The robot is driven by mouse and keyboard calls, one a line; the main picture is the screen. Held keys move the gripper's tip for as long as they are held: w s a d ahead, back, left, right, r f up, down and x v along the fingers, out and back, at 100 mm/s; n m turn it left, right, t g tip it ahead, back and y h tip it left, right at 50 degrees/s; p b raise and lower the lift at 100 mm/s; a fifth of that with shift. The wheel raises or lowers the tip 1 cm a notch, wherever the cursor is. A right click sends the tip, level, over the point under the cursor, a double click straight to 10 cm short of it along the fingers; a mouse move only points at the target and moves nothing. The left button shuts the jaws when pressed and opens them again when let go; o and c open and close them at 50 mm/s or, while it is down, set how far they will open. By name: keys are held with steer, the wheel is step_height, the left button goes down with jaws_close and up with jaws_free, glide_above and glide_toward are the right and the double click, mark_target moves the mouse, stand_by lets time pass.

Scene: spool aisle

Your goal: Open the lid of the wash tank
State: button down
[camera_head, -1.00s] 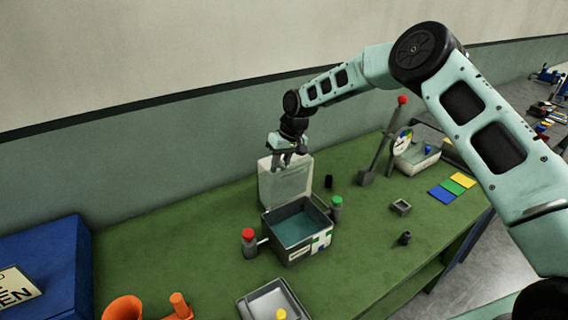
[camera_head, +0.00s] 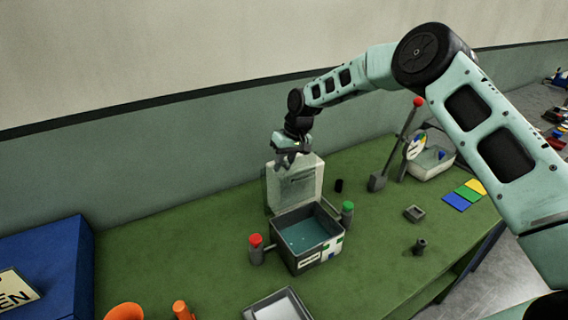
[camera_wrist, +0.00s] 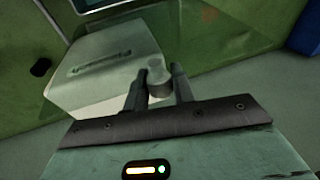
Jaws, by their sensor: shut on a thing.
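The wash tank (camera_head: 312,262) is a grey open-topped box with blue-green liquid inside, standing on the green bench. Its pale lid (camera_head: 296,190) stands up at the tank's rear edge, and the tank's mouth is uncovered. My gripper (camera_head: 289,158) is at the top of the raised lid. In the wrist view, my gripper (camera_wrist: 160,82) has its two fingers on either side of a grey knob (camera_wrist: 158,74), shut on it. The pale lid (camera_wrist: 108,62) shows beside the knob there, with a long slot-like mark. The knob's join to the lid is partly hidden.
A red-capped bottle (camera_head: 256,250) and a green-capped bottle (camera_head: 347,212) flank the tank. A tray (camera_head: 270,305) lies in front. A blue box (camera_head: 50,258) is at left. A red-topped lever (camera_head: 400,145) and a pale bin (camera_head: 432,165) stand at right. The wall is close behind.

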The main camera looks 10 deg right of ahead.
steer(key=c, duration=1.2)
jaws_free()
steer(key=shift+r, duration=0.1)
steer(key=b+v, duration=0.5)
steer(key=v, duration=1.2)
steer(key=s+a+f+n+b, duration=0.1)
steer(key=s+a, duration=0.5)
steer(key=s, duration=0.4)
steer(key=s+a+n, duration=0.2)
steer(key=s+a, duration=0.4)
steer(key=s, duration=0.3)
steer(key=s+d+f, duration=0.2)
steer(key=s, duration=0.7)
steer(key=s+d+f+h+b, duration=0.1)
steer(key=s+d+f, duration=0.1)
steer(key=s, duration=0.7)
steer(key=s+d+f+n+g+h, duration=0.1)
steer(key=s+f, duration=0.3)
steer(key=s, duration=0.5)
steer(key=shift+s+d+b, duration=0.15)
steer(key=shift+d+b, duration=0.2)
steer(key=shift+d, duration=0.25)
